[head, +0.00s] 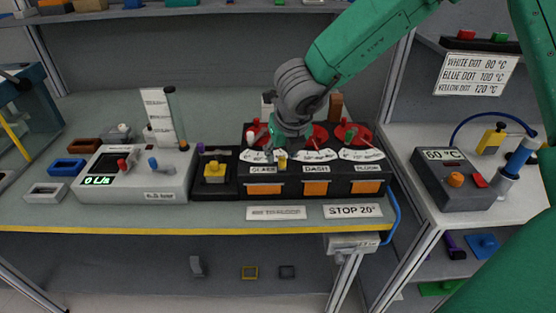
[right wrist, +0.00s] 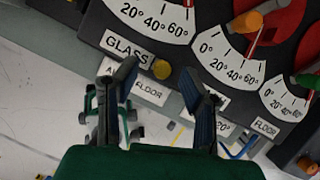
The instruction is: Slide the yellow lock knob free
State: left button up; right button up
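A small yellow knob (head: 282,160) sits on the front of the black dashboard module (head: 320,173), above the GLASS label. In the right wrist view the yellow knob (right wrist: 161,69) is beside the GLASS plate (right wrist: 129,50). My right gripper (head: 276,152) is at the GLASS dial, close to the knob. In the right wrist view my right gripper (right wrist: 160,72) has its fingers spread, with the knob showing between the fingertips. I cannot tell whether either finger touches it. Another yellow knob (head: 214,170) stands on the black block at the module's left. My left gripper is out of view.
Red dials with white scales (head: 317,155) top the module, with orange windows (head: 315,188) below. A grey flow meter (head: 135,175) stands to the left. A 60 °C control box (head: 452,180) is on the right-hand bench. The bench front (head: 110,215) is mostly clear.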

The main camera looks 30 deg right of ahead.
aim_at(284, 158)
jog(key=f, duration=0.1)
jog(key=w+d+f, duration=0.1)
jog(key=shift+d+f, duration=0.3)
jog(key=shift+f, duration=0.2)
jog(key=shift+a+r, duration=0.2)
jog(key=shift+a, duration=0.6)
jog(key=shift+c, duration=0.4)
jog(key=shift+a, duration=0.1)
jog(key=c, duration=0.7)
grip_shut()
jog(key=shift+s+d, duration=0.1)
jog(key=shift+d, duration=0.55)
jog(key=s+d, duration=0.2)
jog(key=d, duration=0.1)
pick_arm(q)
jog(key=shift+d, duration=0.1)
pick_arm(e)
jog(key=shift+f, duration=0.1)
